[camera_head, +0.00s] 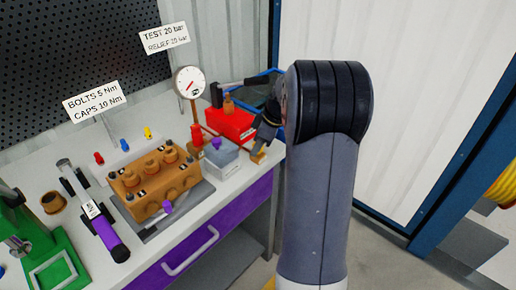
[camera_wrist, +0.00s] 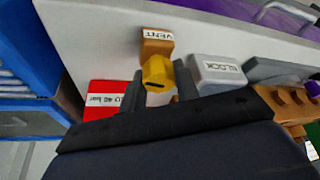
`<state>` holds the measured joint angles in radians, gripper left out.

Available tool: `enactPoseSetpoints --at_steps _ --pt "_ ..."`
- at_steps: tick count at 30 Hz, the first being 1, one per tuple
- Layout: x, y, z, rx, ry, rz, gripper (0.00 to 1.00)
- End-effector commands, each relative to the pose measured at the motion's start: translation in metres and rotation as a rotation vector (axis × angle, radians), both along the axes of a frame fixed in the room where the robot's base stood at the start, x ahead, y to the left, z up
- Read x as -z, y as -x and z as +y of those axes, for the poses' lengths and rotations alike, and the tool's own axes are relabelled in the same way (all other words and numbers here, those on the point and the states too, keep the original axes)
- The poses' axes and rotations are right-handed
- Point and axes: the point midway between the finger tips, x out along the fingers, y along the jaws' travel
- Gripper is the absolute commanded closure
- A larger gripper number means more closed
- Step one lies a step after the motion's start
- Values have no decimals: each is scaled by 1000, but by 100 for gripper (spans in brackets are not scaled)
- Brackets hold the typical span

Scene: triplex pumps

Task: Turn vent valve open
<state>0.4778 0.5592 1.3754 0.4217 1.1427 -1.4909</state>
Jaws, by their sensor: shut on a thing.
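The vent valve shows in the wrist view as a yellow knob (camera_wrist: 156,74) in front of a brown block with a white VENT label (camera_wrist: 157,36). My gripper (camera_wrist: 159,80) has one finger on each side of the yellow knob and is shut on it. The dark slot on the knob's face lies roughly sideways in the picture. In the head view my gripper (camera_head: 263,142) reaches down at the bench's right end, over the small brown vent block (camera_head: 258,157). The yellow knob is hidden there by my gripper.
A grey BLOCK-labelled box (camera_wrist: 217,72) stands close right of the knob, and a red box (camera_wrist: 103,97) close left. A blue crate (camera_head: 262,90) is behind.

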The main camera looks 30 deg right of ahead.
Motion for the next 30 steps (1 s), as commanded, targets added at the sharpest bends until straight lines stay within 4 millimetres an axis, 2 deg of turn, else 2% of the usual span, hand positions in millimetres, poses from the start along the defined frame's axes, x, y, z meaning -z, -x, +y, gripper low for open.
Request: enactPoseSetpoints --at_steps 13,30 --pt "0 -1 0 -254 3 -2 93" --pt "0 0 0 -302 2 -1 93"
